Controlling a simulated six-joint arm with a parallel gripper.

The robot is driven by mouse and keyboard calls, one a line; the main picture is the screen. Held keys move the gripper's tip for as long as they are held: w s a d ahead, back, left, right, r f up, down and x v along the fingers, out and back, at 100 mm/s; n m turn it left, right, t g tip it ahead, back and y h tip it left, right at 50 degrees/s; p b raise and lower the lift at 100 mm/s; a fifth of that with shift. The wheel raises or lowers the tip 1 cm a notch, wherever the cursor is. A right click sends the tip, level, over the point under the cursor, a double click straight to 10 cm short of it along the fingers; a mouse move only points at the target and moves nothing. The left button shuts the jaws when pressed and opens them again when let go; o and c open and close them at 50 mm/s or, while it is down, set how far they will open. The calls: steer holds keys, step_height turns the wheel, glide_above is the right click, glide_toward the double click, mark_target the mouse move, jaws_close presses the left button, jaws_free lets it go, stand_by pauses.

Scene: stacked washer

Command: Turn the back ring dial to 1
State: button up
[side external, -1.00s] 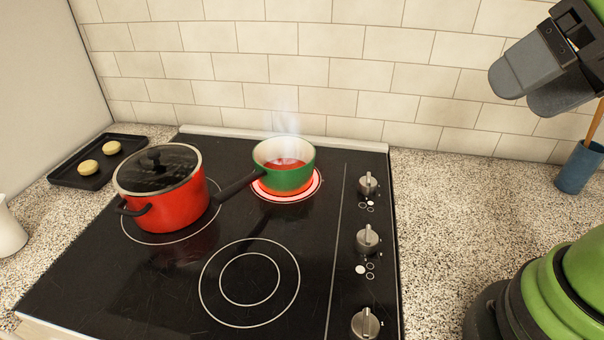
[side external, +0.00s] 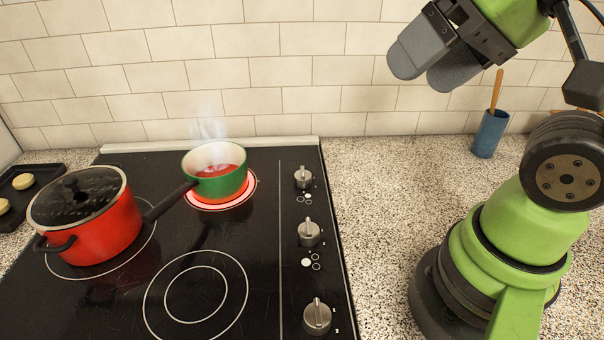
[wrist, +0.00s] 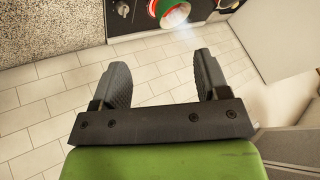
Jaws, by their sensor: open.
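The back dial (side external: 303,177) is a silver knob at the rear of the control strip on the right of the black stove (side external: 265,290). Its pointer stands about upright in the side view; its number marks are too small to read. A silver dial (wrist: 122,9) also shows at the top of the wrist view, but I cannot tell which one. The back burner (side external: 232,202) glows red under a steaming green pot (side external: 222,187). My gripper (side external: 428,68) is open and empty, high above the counter, right of the dials and apart from them.
A middle dial (side external: 309,232) and a front dial (side external: 317,317) line the same strip. A red lidded pot (side external: 105,232) stands at left. A blue utensil cup (side external: 489,134) stands by the tiled wall (side external: 330,75). The granite counter (side external: 375,195) right of the stove is mostly clear.

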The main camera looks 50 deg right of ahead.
steer(key=w+d+m+g, duration=0.1)
steer(key=w+m+g, duration=0.1)
steer(key=w, duration=0.5)
steer(key=m+g+h, duration=0.2)
steer(key=m+g, duration=0.3)
glide_above(304, 170)
step_height(304, 170, down, 21)
step_height(304, 170, down, 10)
steer(key=shift+r, duration=0.1)
steer(key=shift+c, duration=0.3)
steer(key=c, duration=0.9)
